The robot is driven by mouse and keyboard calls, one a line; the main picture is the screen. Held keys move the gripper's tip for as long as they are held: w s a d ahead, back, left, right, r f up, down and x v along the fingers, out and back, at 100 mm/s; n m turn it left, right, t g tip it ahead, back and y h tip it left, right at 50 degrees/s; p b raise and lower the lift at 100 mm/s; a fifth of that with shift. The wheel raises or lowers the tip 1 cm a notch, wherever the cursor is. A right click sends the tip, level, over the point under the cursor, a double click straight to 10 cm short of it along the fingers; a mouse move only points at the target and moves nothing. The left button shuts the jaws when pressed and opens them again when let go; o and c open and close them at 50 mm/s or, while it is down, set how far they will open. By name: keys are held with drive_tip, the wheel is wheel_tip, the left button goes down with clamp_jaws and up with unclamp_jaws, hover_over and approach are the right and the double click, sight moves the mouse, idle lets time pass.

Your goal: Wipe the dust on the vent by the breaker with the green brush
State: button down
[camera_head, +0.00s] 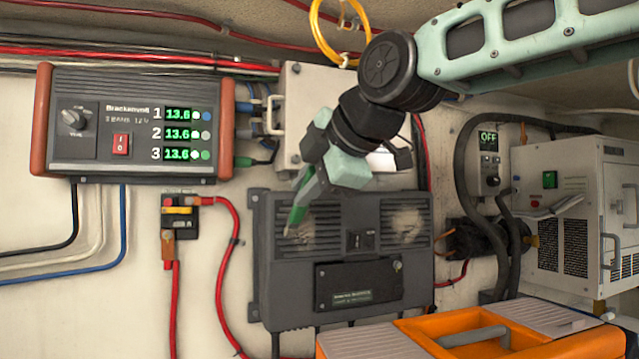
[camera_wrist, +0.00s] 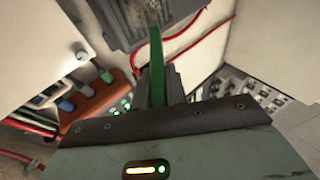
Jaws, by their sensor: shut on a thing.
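The green brush (camera_head: 297,214) points down and left from my gripper (camera_head: 308,182), with its tip over or against the left vent (camera_head: 325,218) of the dark grey unit. I cannot tell whether the bristles touch. Pale dust (camera_head: 300,234) shows at the brush tip on this vent. The breaker (camera_head: 179,216), black with yellow, is on the wall to the left of the unit. In the wrist view the green brush (camera_wrist: 157,65) stands up from my gripper (camera_wrist: 155,90), which is shut on it; the grey unit (camera_wrist: 122,42) lies beyond.
The right vent (camera_head: 405,220) of the same unit also carries pale dust. A charger panel (camera_head: 135,125) is at upper left, and a pale box (camera_head: 300,100) is just above the unit. A red cable (camera_head: 235,260) loops between breaker and unit. An orange toolbox (camera_head: 400,345) stands below in front.

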sight(312, 167)
drive_tip(key=shift+a+r, duration=0.15)
drive_tip(key=shift+a, duration=0.05)
drive_tip(key=shift+r+p, duration=0.45)
drive_tip(key=shift+r, duration=0.1)
drive_tip(key=shift+w+d+r+b, duration=0.5)
drive_tip(key=shift+w+d+b, duration=0.85)
drive_tip(key=shift+d, duration=3)
drive_tip(key=shift+s+a+p, duration=0.15)
drive_tip(key=shift+s+a, duration=0.3)
drive_tip(key=shift+a, duration=1)
drive_tip(key=shift+s+a+p, duration=0.15)
drive_tip(key=shift+s+a, duration=0.3)
drive_tip(key=shift+a, duration=1)
drive_tip(key=shift+s+a+p, duration=0.15)
drive_tip(key=shift+s+a, duration=0.3)
drive_tip(key=shift+a, duration=1)
drive_tip(key=shift+s, duration=0.15)
drive_tip(key=shift+s+d+f+b, duration=0.1)
drive_tip(key=shift+s+d+b, duration=0.1)
drive_tip(key=shift+s+b, duration=0.25)
drive_tip(key=shift+s+d+f+b, duration=0.15)
drive_tip(key=shift+s+b, duration=0.1)
drive_tip(key=shift+s, duration=0.4)
drive_tip(key=shift+s+d+r+b, duration=0.1)
drive_tip(key=shift+s+d+b, duration=0.2)
drive_tip(key=shift+s, duration=0.5)
drive_tip(key=shift+s+d+r+b, duration=0.1)
drive_tip(key=shift+s+d+b, duration=0.15)
drive_tip(key=shift+s, duration=0.55)
